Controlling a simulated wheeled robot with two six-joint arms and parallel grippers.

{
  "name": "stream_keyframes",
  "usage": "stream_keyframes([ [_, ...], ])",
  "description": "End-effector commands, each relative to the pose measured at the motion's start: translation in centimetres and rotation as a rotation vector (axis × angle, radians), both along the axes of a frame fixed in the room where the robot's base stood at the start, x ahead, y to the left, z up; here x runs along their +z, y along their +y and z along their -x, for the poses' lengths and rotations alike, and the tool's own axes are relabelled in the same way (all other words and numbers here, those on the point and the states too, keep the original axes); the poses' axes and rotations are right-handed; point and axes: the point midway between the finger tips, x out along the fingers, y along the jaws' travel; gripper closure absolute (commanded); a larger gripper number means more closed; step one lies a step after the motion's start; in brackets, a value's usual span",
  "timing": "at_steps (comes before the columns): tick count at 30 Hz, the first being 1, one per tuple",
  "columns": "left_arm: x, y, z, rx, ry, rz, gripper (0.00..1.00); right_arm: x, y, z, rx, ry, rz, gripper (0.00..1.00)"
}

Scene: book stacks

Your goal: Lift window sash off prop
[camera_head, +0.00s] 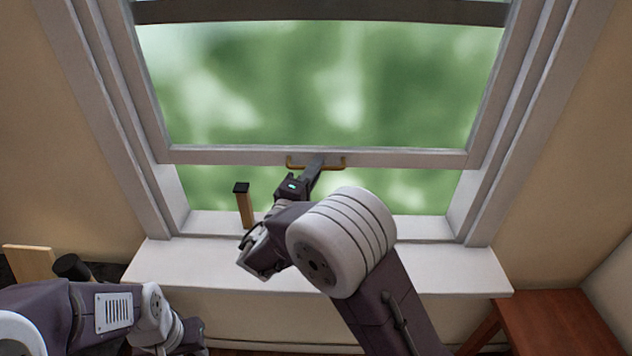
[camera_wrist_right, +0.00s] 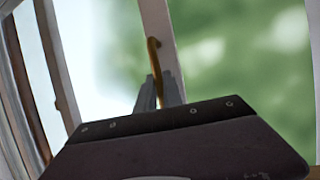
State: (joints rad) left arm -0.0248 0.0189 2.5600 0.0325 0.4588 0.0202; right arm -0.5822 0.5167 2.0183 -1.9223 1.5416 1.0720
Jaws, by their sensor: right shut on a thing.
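The white window sash (camera_head: 400,158) is raised, with open space between its bottom rail and the sill. A brass handle (camera_head: 290,162) runs along the rail; it also shows in the right wrist view (camera_wrist_right: 153,52). My right gripper (camera_head: 316,168) is shut on the handle, its fingers (camera_wrist_right: 159,92) on either side of the bar. The wooden prop (camera_head: 246,210) with a dark top stands on the sill, left of my right gripper. A gap shows between its top and the rail. My left arm is at lower left; its gripper does not show.
The white sill (camera_head: 440,270) is mostly clear to the right of my right arm. A reddish wooden table (camera_head: 560,320) stands at lower right. A light wooden piece (camera_head: 28,262) is at the far left, near my left arm.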

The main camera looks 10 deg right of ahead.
Motion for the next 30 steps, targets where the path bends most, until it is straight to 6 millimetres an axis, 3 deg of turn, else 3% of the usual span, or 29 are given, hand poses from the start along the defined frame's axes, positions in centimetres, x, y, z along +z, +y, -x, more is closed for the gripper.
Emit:
stream_keyframes([
  [1,0.5,0.0,0.0,0.000,0.000,0.000,0.64,1.3,0.0,0.0,0.000,-0.005,-0.002,1.00],
  [4,0.7,0.0,0.0,0.000,0.000,0.000,0.64,2.1,0.0,0.0,0.000,-0.003,-0.001,1.00],
  [14,0.6,0.0,0.0,0.000,0.000,0.000,0.64,2.2,0.0,0.0,0.000,0.001,0.001,1.00],
  [15,0.6,0.0,0.0,0.000,0.000,0.000,0.64,2.1,0.0,0.0,0.001,0.001,0.001,0.81],
  [17,0.6,0.0,0.0,0.000,0.000,0.000,0.64,2.1,0.0,0.0,0.001,0.001,0.001,0.68],
  [26,0.6,0.0,0.0,0.000,0.000,0.000,0.64,2.0,0.1,0.1,0.001,0.003,0.000,0.68],
  [30,-0.2,0.0,0.0,0.000,0.000,0.000,0.64,1.4,1.4,1.6,0.005,0.002,0.000,0.68],
])
